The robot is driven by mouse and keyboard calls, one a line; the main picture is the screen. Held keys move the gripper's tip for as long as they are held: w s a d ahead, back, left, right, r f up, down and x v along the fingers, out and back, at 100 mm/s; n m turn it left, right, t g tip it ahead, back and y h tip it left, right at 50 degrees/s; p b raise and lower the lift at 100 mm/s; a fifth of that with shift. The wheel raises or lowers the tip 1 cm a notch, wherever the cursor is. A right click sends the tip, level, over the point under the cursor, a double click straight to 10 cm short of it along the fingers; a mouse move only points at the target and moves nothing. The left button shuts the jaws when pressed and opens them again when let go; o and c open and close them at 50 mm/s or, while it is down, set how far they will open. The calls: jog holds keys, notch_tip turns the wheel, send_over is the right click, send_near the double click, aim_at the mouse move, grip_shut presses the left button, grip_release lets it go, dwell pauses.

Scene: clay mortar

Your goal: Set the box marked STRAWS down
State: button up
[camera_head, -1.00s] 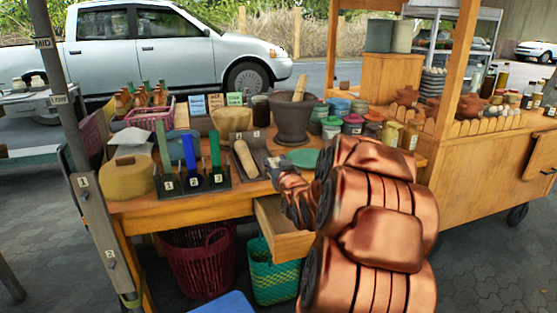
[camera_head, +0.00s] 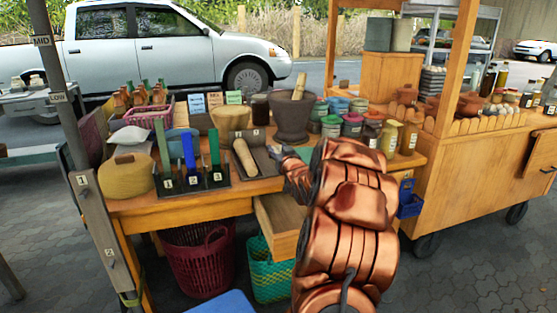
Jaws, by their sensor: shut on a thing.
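My gripper (camera_head: 278,158) is at the end of my copper arm, low over the middle of the wooden counter. It is just in front of the stone mortar and right of the tray with the wooden pestle. Its fingers are small and partly hidden by my arm. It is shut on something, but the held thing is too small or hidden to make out. I cannot read the word STRAWS on anything in view.
The counter (camera_head: 235,197) carries the mortar (camera_head: 291,122), a green dish (camera_head: 305,155), lidded jars (camera_head: 352,125) and a numbered rack (camera_head: 215,180) on the left. An open drawer (camera_head: 283,225) juts out below my gripper. A blue bin (camera_head: 409,206) hangs at the right.

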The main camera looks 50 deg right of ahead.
jog(key=shift+f, duration=1.6)
jog(key=shift+f, duration=0.15)
jog(key=o, duration=1.1)
jog(key=shift+o, duration=0.2)
